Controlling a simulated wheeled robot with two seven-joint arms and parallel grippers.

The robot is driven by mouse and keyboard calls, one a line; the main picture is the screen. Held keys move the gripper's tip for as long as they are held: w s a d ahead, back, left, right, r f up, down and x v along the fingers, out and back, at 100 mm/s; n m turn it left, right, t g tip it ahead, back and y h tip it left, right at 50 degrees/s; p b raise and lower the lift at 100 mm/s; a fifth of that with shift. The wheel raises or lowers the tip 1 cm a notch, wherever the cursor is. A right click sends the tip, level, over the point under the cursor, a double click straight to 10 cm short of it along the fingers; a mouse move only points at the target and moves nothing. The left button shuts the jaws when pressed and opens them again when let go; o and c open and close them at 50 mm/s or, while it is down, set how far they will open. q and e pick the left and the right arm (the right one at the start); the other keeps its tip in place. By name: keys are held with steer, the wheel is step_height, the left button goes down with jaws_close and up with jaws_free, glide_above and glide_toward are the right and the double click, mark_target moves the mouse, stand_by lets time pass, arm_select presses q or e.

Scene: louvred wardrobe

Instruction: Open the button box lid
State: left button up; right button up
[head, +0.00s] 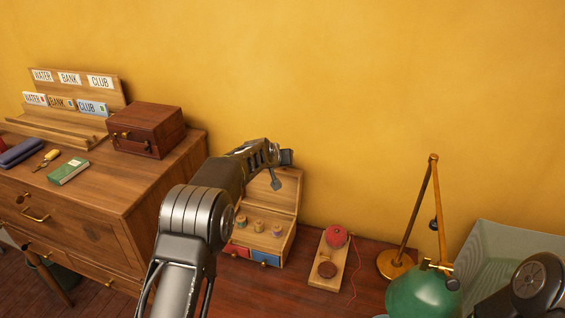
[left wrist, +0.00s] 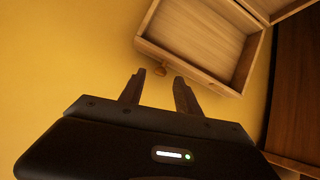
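The button box (head: 262,238) is a wooden box with thread spools on top and red and blue drawer fronts, on the low brown surface. Its lid (head: 286,190) stands raised at the back, partly hidden by my left arm. In the left wrist view, the hollow inner side of the lid (left wrist: 205,38) shows with a small round knob (left wrist: 161,71) on its edge. My left gripper (left wrist: 159,76) has its fingers apart, with the knob at or just beyond the fingertips; contact cannot be told. My right gripper is out of view; only part of that arm shows at lower right.
A wooden cabinet (head: 130,190) stands left, bearing a dark red box (head: 146,129), a card rack (head: 75,100) and a green book (head: 69,171). Right of the button box are a board with red discs (head: 329,260) and a green lamp (head: 420,292).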

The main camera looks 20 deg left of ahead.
arm_select(q)
steer(key=b+v, duration=0.2)
steer(key=v, duration=0.5)
steer(key=shift+s+r+b, duration=0.2)
steer(key=shift+s+b, duration=0.1)
steer(key=shift+b, duration=0.05)
